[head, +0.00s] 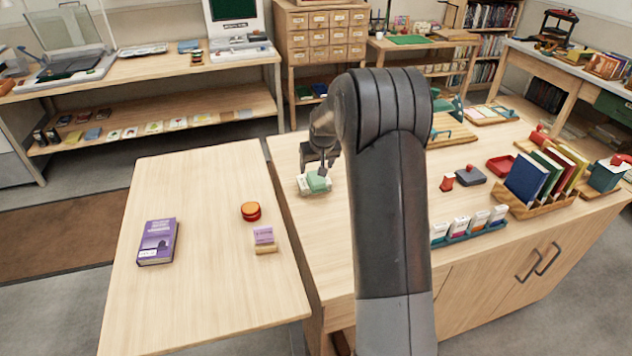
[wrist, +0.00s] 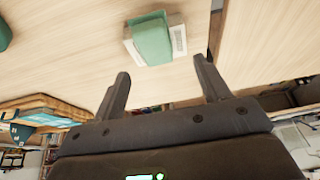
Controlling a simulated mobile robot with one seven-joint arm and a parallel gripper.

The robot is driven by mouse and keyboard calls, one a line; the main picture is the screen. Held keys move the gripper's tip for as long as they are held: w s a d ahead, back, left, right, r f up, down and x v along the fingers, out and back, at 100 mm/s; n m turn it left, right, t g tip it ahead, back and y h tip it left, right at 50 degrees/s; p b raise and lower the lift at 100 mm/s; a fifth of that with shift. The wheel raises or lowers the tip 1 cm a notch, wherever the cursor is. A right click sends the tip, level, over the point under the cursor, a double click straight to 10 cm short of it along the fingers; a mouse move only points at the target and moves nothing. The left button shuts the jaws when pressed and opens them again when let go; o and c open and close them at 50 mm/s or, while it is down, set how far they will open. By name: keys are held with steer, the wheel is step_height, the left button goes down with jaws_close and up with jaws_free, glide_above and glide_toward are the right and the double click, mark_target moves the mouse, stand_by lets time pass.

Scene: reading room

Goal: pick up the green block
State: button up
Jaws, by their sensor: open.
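The green block (head: 318,182) lies on the right-hand table near its left end, against or on a pale white piece (head: 303,184). In the wrist view the green block (wrist: 150,40) shows beyond my fingertips, with the white piece (wrist: 178,40) showing along its side. My gripper (head: 322,168) is close to the block in the head view, partly dark and small there. In the wrist view my gripper (wrist: 160,66) is open, its two fingers apart with nothing between them. Whether a fingertip touches the block cannot be told.
A lower table (head: 190,300) on the left holds a purple book (head: 158,241), an orange round tin (head: 251,211) and a small card holder (head: 264,240). A wooden rack of books (head: 530,205) and a blue card tray (head: 470,235) stand to the right. My arm hides part of the table.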

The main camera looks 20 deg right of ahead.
mark_target(316, 177)
steer(key=x, duration=0.7)
steer(key=shift+w+d+f, duration=0.1)
steer(key=shift+d+f, duration=0.15)
steer(key=shift+d, duration=0.15)
steer(key=shift+c, duration=0.6)
steer(key=c, duration=1)
steer(key=shift+r, duration=0.1)
